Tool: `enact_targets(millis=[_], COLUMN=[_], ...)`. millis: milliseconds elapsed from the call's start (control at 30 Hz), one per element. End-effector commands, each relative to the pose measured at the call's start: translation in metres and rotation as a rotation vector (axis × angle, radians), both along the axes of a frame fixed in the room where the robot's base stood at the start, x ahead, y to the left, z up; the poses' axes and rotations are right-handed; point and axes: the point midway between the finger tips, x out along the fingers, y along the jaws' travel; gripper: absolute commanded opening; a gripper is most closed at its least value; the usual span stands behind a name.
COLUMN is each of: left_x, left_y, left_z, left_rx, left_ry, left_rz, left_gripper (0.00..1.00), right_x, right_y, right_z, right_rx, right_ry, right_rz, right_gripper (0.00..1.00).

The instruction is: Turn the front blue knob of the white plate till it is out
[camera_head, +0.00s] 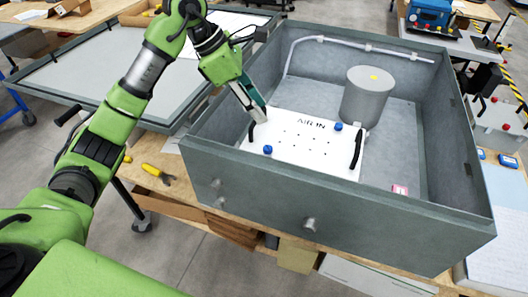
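The white plate (297,152) lies inside the grey box, marked "AIR IN", with small holes and a black handle at each side. The front blue knob (267,149) sits near the plate's front left corner. A second blue knob (338,126) sits near its back right. My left gripper (259,116) reaches down over the plate's left edge, by the left black handle (251,132), behind and apart from the front knob. Its fingers overlap in this view, so I cannot tell whether they are open or shut. My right gripper is not in view.
The grey box (262,187) has raised walls around the plate. A grey cylinder (368,95) stands behind the plate, with a white pipe (318,39) along the back wall. Yellow-handled pliers (157,172) lie on the wooden bench at left.

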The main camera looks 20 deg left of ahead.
Motion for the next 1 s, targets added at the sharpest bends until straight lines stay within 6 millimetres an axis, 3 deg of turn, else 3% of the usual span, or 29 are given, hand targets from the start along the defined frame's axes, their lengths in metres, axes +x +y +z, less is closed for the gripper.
enact_targets(millis=[100, 233, 367, 800, 1000], left_x=[-0.003, -0.003, -0.001, 0.014, 0.019], left_y=[0.024, 0.028, 0.02, -0.01, -0.017], left_z=[-0.012, -0.019, -0.036, -0.117, -0.136], left_rx=[0.074, 0.094, 0.092, 0.09, 0.09], left_ry=[0.043, 0.056, 0.059, 0.056, 0.053], left_rz=[0.063, 0.079, 0.077, 0.075, 0.075], left_gripper=[0.34, 0.34, 0.34, 0.34, 0.34], right_x=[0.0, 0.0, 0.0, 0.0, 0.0], right_y=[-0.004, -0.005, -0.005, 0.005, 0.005], right_z=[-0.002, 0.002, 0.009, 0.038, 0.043], right_rx=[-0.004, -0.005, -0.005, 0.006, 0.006], right_ry=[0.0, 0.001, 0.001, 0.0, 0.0], right_rz=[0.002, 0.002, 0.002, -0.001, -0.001], right_gripper=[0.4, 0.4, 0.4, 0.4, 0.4])
